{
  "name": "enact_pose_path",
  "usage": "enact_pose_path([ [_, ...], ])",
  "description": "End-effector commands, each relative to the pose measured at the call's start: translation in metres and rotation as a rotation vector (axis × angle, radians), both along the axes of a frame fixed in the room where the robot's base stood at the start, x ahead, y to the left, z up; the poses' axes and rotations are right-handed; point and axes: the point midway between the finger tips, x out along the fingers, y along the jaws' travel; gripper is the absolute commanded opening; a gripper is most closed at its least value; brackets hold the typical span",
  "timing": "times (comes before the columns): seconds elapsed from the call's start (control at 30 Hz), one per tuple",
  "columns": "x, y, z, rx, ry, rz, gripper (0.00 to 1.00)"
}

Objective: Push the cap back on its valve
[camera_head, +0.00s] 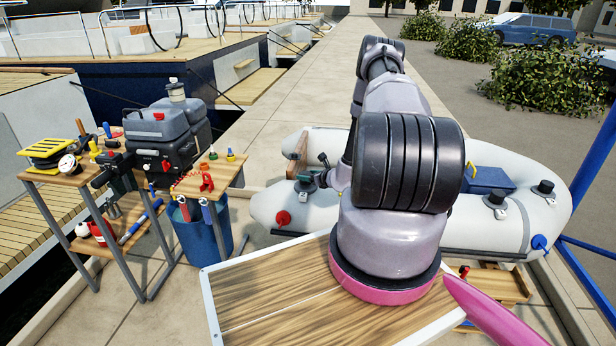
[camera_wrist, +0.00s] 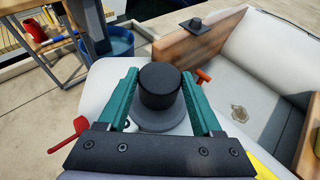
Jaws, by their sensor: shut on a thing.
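A black cylindrical cap (camera_wrist: 160,85) stands in the middle of the wrist view, between the teal fingers of my gripper (camera_wrist: 159,78). The fingers are shut on its sides. Below the cap is a round grey valve base (camera_wrist: 158,119) on the pale tube of the inflatable boat (camera_wrist: 112,80). The cap looks upright over this base; I cannot tell whether it is fully seated. In the head view my gripper (camera_head: 308,180) is small and partly hidden by my arm, at the left end of the boat (camera_head: 330,208).
Two more black-capped valves (camera_head: 496,198) (camera_head: 543,188) sit on the boat's right side. A red fitting (camera_head: 283,218) is on its near left tube. A workbench with tools (camera_head: 75,178) and a blue bin (camera_head: 222,232) stand left. A wooden-topped surface (camera_head: 265,300) lies in front.

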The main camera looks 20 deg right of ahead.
Motion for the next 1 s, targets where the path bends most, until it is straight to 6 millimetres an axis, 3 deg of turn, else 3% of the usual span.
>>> enact_pose_path([
  [0.7, 0.000, 0.000, -0.012, 0.001, -0.001, 0.000, 0.13],
  [0.73, 0.000, 0.000, -0.012, 0.000, -0.001, 0.000, 0.78],
  [1.0, 0.000, 0.000, -0.012, 0.000, 0.000, 0.000, 0.79],
])
